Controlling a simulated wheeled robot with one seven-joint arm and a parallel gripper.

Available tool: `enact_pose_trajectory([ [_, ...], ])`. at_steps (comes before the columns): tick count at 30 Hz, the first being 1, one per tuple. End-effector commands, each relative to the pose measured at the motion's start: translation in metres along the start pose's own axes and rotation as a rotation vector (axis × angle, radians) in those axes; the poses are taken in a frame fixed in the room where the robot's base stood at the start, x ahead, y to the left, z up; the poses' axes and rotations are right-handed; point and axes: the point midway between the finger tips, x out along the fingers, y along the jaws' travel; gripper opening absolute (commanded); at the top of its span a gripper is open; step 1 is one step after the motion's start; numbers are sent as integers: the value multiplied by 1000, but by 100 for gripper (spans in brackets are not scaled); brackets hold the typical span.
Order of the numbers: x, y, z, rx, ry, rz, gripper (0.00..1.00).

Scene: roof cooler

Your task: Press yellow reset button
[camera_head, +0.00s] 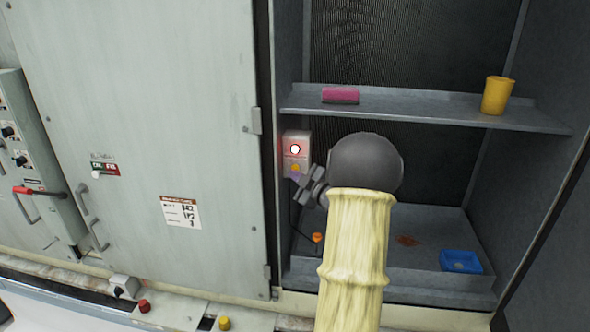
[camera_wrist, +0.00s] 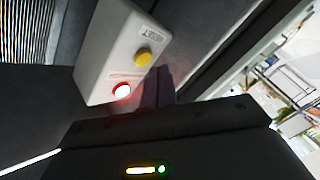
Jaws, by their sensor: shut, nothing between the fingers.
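A pale reset box (camera_head: 301,140) is fixed to the left inner wall of the open cabinet. In the wrist view the yellow reset button (camera_wrist: 143,55) sits under a RESET label, beside a glowing red-and-white lamp (camera_wrist: 122,91). In the head view the lamp (camera_head: 295,149) is lit above the button (camera_head: 295,168). My gripper (camera_head: 296,179) is shut and empty, its tips close to the lower part of the box. In the wrist view my gripper's fingers (camera_wrist: 165,85) show dark beside the box. I cannot tell whether they touch the box or button.
A shelf (camera_head: 420,107) above my arm holds a pink cylinder (camera_head: 340,96) and a yellow cup (camera_head: 497,95). A blue tray (camera_head: 460,262) and an orange-topped item (camera_head: 317,238) are on the cabinet floor. A closed grey door (camera_head: 150,130) borders the opening at left.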

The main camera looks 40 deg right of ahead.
Motion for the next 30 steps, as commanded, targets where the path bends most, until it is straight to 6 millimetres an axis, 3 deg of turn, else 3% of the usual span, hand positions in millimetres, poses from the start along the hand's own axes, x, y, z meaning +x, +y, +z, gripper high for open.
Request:
enact_pose_trajectory([
  [30,6,5,4,-1,1,0,0],
])
